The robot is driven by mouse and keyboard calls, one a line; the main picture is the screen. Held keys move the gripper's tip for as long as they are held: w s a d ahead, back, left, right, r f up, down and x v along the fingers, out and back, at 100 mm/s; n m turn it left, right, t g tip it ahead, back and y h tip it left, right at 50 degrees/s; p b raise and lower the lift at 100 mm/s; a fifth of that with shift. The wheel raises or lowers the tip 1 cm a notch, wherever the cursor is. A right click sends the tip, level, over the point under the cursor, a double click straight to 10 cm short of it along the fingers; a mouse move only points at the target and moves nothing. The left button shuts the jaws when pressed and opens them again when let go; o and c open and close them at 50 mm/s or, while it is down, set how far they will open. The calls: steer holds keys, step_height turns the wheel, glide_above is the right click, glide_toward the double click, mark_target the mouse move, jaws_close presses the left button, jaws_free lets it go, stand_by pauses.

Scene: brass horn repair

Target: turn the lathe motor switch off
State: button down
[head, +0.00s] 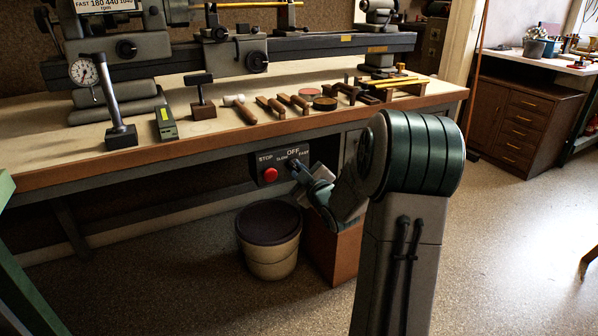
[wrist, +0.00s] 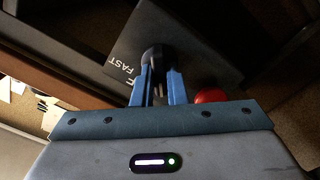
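The lathe motor switch is a black knob (wrist: 155,54) on a dark panel (head: 262,159) under the bench front. The panel is lettered STOP, OFF, SLOW and FAST, and a red stop button (head: 270,175) sits at its left; the button also shows in the wrist view (wrist: 211,96). My gripper (head: 294,164) is at the switch, right of the red button. In the wrist view its two blue fingers (wrist: 159,76) stand on either side of the knob, with no clear gap. The fingers hide part of the knob, and I cannot read which way it points.
The bench top (head: 250,150) above holds hand tools and the lathe (head: 330,48). A lidded bin (head: 268,255) stands on the floor below the panel, beside a brown wooden box (head: 337,255).

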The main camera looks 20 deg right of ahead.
steer(key=shift+m, duration=0.3)
steer(key=m+p, duration=0.1)
steer(key=m, duration=0.1)
steer(key=shift+r+m, duration=0.1)
steer(key=shift+m, duration=0.3)
steer(key=shift+d+m+p, duration=0.15)
steer(key=shift+m+p, duration=0.7)
steer(key=shift+m, duration=1.35)
steer(key=c, duration=1.4)
jaws_free()
steer(key=shift+c, duration=0.2)
steer(key=s+p, duration=0.2)
steer(key=s, duration=1.1)
steer(key=shift+s+d, duration=0.25)
steer(key=shift+s, duration=0.15)
